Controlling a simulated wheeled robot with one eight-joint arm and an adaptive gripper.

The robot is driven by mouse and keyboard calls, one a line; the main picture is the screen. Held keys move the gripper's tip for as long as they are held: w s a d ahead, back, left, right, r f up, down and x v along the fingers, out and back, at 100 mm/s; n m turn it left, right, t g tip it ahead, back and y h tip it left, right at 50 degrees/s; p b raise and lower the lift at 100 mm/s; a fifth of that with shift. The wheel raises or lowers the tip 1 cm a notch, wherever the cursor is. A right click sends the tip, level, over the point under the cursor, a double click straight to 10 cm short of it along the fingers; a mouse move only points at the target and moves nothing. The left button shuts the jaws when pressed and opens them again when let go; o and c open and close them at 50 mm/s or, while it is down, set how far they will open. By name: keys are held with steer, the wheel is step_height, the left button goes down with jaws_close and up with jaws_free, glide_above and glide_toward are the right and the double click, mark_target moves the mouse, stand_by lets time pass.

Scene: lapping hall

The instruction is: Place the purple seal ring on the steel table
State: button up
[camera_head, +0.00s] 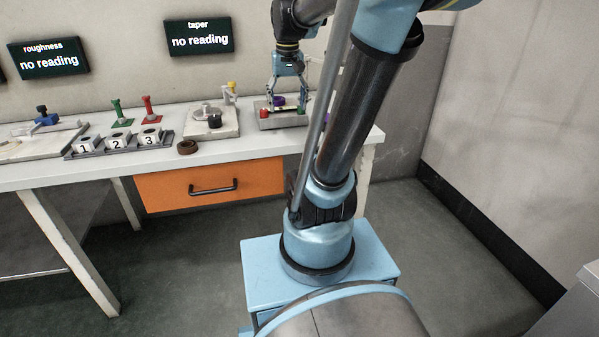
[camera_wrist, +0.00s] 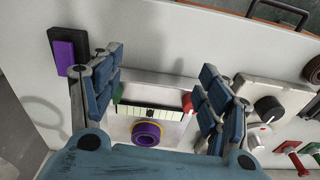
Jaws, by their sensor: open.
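The purple seal ring (camera_wrist: 147,134) lies flat, with a yellow edge around it, on a metal fixture plate (camera_wrist: 165,87) in the wrist view. It shows small and purple in the head view (camera_head: 279,101). My gripper (camera_wrist: 160,95) is open, its two fingers apart over the fixture with nothing between them. The ring lies below the gap, nearer the wrist side; the height between them is unclear. In the head view my gripper (camera_head: 288,92) points down at the fixture on the long bench (camera_head: 60,174). A grey metal surface (camera_head: 575,310) shows at the lower right edge; I cannot tell which is the steel table.
A green part (camera_wrist: 118,92) and a red part (camera_wrist: 187,102) flank a striped scale on the fixture. A black block with a purple face (camera_wrist: 65,55) stands beside it. Numbered blocks (camera_head: 118,142), a brown ring (camera_head: 187,147) and another fixture (camera_head: 211,130) stand left along the bench.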

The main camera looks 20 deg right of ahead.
steer(key=s+f+n+t, duration=0.1)
steer(key=s+f, duration=1.4)
steer(key=f, duration=0.1)
steer(key=shift+s, duration=0.3)
